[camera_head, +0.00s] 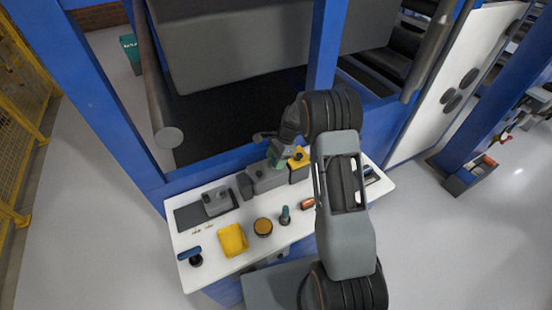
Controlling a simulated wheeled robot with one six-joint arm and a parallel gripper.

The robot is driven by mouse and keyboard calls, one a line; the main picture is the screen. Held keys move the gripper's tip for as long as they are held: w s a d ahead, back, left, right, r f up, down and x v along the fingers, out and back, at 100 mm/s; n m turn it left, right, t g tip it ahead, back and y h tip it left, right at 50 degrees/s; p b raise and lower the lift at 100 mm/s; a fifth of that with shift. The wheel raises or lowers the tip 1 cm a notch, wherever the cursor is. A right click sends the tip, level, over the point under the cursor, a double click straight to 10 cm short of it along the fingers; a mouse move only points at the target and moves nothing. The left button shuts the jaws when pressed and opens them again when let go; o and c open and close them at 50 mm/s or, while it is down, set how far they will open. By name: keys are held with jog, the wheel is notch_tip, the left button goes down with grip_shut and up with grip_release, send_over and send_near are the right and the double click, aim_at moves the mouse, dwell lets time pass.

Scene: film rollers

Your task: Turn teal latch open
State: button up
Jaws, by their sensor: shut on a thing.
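The teal latch (275,156) shows as a small green-teal patch at the back edge of the white bench, above a grey fixture (264,178). My gripper (277,150) reaches down to it from the arm and is shut on it. The fingers and the arm's end cover much of the latch. Its exact turn angle is too small to tell.
The white bench (258,232) holds a yellow tray (233,240), a round amber-topped thing (263,227), a teal-handled tool (285,215), a copper-coloured cylinder (308,203) and a yellow block (299,159). A blue post (328,45) stands behind, close to my arm.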

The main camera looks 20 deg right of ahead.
jog(key=shift+n, duration=0.3)
jog(key=n+g+b, duration=0.1)
jog(key=n, duration=0.2)
jog(key=shift+w+h, duration=0.15)
jog(key=shift+h, duration=0.15)
jog(key=n+g+h+b, duration=0.1)
jog(key=n+b, duration=0.1)
jog(key=n, duration=0.2)
jog(key=shift+a, duration=0.1)
jog(key=n, duration=0.2)
jog(key=n+g+h, duration=0.1)
jog(key=n, duration=0.1)
jog(key=shift+n+h+b, duration=0.3)
jog(key=shift+n+b, duration=0.1)
jog(key=shift+a+n+h+b, duration=0.1)
jog(key=shift+n+h+b, duration=0.4)
jog(key=shift+n, duration=1.4)
jog(key=shift+n+h, duration=0.3)
jog(key=shift+r, duration=0.1)
jog(key=o, duration=0.9)
